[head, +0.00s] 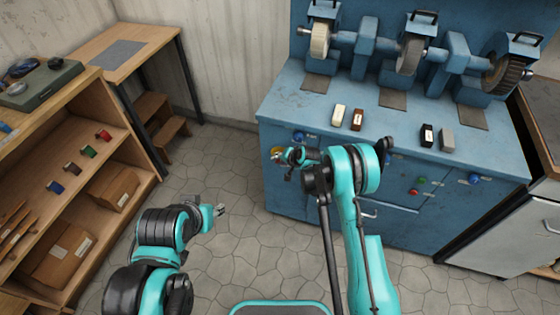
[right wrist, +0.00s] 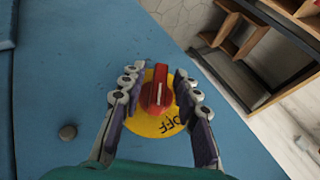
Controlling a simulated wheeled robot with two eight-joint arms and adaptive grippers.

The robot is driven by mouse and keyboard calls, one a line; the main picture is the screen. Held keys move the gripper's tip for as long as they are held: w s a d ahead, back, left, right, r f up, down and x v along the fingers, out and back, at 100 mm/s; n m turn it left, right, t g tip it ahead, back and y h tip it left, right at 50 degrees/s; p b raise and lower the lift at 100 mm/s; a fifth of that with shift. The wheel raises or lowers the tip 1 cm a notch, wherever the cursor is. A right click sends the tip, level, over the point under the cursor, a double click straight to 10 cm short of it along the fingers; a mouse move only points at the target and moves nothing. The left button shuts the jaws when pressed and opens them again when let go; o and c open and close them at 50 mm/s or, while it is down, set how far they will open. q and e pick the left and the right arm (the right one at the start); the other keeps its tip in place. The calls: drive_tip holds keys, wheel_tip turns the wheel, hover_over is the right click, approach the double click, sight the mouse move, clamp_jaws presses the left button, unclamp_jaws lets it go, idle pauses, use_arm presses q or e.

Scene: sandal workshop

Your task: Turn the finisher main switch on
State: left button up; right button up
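The finisher main switch is a red rotary knob (right wrist: 157,92) on a round yellow plate (right wrist: 148,124) on the blue cabinet front. In the right wrist view, the lettering OFF reads upside down on the plate, and the knob's white line points down roughly towards it. In the head view, the yellow plate (head: 277,152) shows at the cabinet's left end. My right gripper (right wrist: 157,103) is open, its two fingers on either side of the knob with visible gaps. My left gripper (head: 219,210) hangs over the floor, away from the cabinet; its opening is too small to tell.
The blue finisher bench (head: 302,103) carries several wheels along its back. A cream block (head: 338,115) and a brown block (head: 357,120) lie on its top. A blue knob (head: 298,136) sits near the switch. A wooden shelf (head: 75,185) stands left; the floor between is clear.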

clamp_jaws()
drive_tip(key=shift+d, duration=0.1)
drive_tip(key=t+y, duration=0.1)
drive_tip(key=y, duration=0.1)
drive_tip(key=shift+f+m+y, duration=0.1)
drive_tip(key=shift+m+y, duration=0.3)
drive_tip(key=shift+m+t+y, duration=0.5)
drive_tip(key=shift+t+y, duration=0.5)
drive_tip(key=shift+y, duration=0.4)
drive_tip(key=shift+o, duration=1.5)
unclamp_jaws()
